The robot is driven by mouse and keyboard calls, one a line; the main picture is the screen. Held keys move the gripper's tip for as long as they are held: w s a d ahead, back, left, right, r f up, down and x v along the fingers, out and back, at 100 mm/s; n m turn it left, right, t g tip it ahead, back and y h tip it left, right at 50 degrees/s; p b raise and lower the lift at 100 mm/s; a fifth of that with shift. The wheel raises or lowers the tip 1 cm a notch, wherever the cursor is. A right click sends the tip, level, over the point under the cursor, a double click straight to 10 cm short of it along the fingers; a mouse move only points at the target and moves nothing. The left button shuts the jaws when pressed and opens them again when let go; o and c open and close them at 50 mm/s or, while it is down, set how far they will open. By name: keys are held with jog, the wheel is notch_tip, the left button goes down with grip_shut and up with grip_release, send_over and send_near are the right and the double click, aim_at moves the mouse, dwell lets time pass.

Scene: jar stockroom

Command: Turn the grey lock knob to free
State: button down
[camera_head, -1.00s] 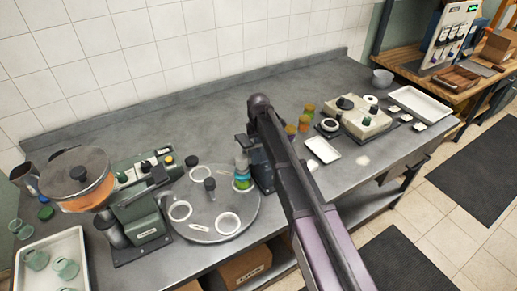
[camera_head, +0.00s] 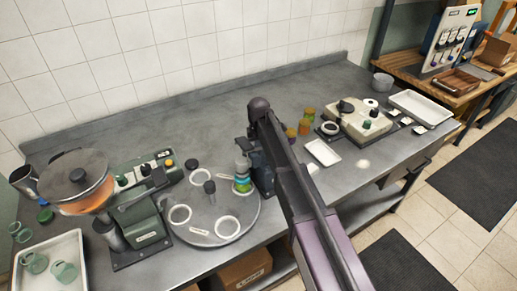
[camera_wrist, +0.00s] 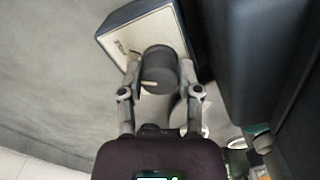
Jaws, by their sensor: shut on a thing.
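In the wrist view, the grey lock knob (camera_wrist: 158,72) is a dark grey cylinder with a pale pointer line on its face. It sits on a cream panel (camera_wrist: 120,48) of a dark box, with small lettering to the left of the knob, too small to read. My gripper (camera_wrist: 160,78) has one finger on each side of the knob and is shut on it. In the head view, my arm covers the gripper and the knob; part of a dark device (camera_head: 262,172) shows beside the arm.
A green machine with a hopper (camera_head: 82,180) is farther left. A white tray (camera_head: 323,153) and a cream unit (camera_head: 352,119) lie to the right.

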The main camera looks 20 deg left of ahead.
jog(key=shift+s+m, duration=0.1)
jog(key=shift+m, duration=1.3)
jog(key=shift+c, duration=1.5)
grip_release()
jog(key=shift+n, duration=0.5)
